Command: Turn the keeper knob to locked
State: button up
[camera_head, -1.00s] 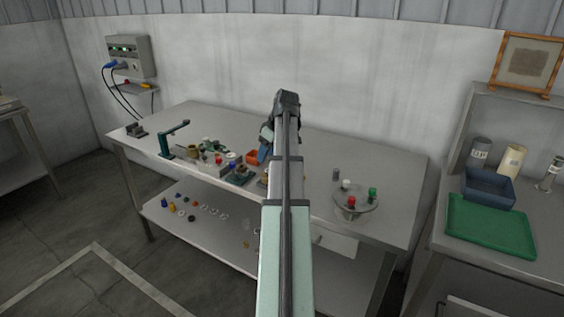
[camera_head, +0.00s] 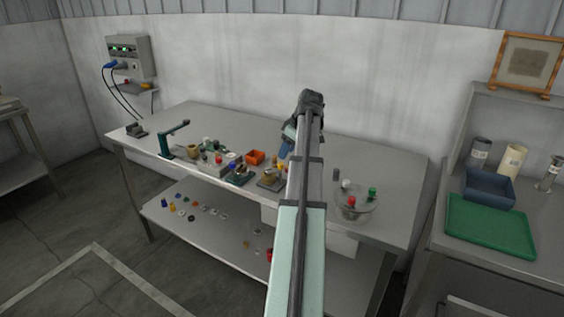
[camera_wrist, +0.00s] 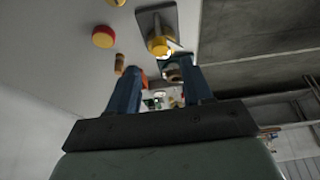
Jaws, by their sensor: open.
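My gripper (camera_wrist: 164,70) shows two blue fingers in the wrist view, spread apart with nothing held between them. In the head view a blue finger (camera_head: 285,149) shows left of my arm, above the bench; the rest is hidden. In the wrist view a yellow round knob-like part (camera_wrist: 160,45) sits on a dark plate beyond the fingertips, apart from them. A small fixture on a plate (camera_head: 270,180) stands beside my arm in the head view. I cannot tell for certain which part is the keeper knob, or its setting.
An orange bin (camera_head: 255,157) and several small parts crowd the bench middle. A green stand (camera_head: 172,140) is at the left. A round clear stand with coloured knobs (camera_head: 354,206) is right of my arm. The bench's back right (camera_head: 385,165) is clear.

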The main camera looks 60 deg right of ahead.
aim_at(281, 164)
jog(key=shift+x, duration=3.1)
grip_shut()
